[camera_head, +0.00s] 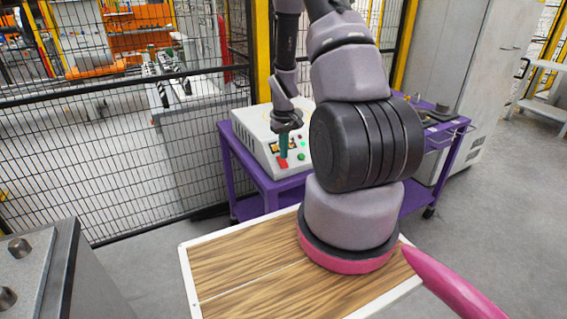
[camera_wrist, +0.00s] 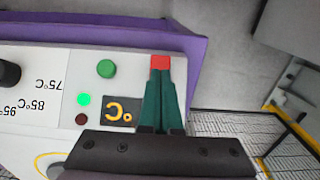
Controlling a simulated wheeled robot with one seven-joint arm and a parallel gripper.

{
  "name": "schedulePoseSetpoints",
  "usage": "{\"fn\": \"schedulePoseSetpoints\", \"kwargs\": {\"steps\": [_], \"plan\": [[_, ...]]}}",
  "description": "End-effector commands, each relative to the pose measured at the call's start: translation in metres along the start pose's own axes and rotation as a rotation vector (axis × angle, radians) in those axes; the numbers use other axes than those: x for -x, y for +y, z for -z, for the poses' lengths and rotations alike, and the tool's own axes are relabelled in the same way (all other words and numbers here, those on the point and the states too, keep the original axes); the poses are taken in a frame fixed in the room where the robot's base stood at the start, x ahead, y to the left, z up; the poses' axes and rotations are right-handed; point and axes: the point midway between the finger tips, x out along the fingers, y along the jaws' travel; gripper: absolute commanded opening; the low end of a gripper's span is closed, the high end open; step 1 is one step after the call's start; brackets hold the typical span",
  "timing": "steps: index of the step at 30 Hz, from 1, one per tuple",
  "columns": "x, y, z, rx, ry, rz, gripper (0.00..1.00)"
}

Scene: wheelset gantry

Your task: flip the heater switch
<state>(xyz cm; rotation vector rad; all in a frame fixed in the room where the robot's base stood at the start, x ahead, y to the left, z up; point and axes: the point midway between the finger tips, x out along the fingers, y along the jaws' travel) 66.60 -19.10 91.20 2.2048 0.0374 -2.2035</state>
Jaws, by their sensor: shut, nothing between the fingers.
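The heater (camera_head: 250,130) is a white box with a sloped control panel on a purple cart. Its red switch (camera_head: 283,164) is at the panel's lower left in the head view. In the wrist view the red switch (camera_wrist: 160,62) shows just beyond my fingertips, partly covered by them. My gripper (camera_head: 283,155) points down at the panel with its green fingers together and empty. In the wrist view my gripper (camera_wrist: 160,74) lies over the switch end of the panel. I cannot tell whether the fingertips touch the switch, nor which way it is set.
A green button (camera_wrist: 105,68), a lit green lamp (camera_wrist: 84,99), a dark red lamp (camera_wrist: 81,119) and an orange display (camera_wrist: 120,112) are beside the switch. The purple cart (camera_head: 246,173) stands before a mesh fence (camera_head: 120,150). A grey cabinet (camera_head: 450,60) is behind.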

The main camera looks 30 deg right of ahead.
Motion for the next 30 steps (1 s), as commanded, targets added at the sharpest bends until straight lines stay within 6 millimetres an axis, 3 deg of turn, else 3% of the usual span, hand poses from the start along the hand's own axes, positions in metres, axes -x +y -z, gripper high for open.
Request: {"fn": "schedulePoseSetpoints", "kwargs": {"steps": [18,30], "plan": [[0.049,0.000,0.000,0.000,0.001,0.000,0.00],[0.053,0.000,0.000,0.000,-0.001,0.000,0.00]]}}
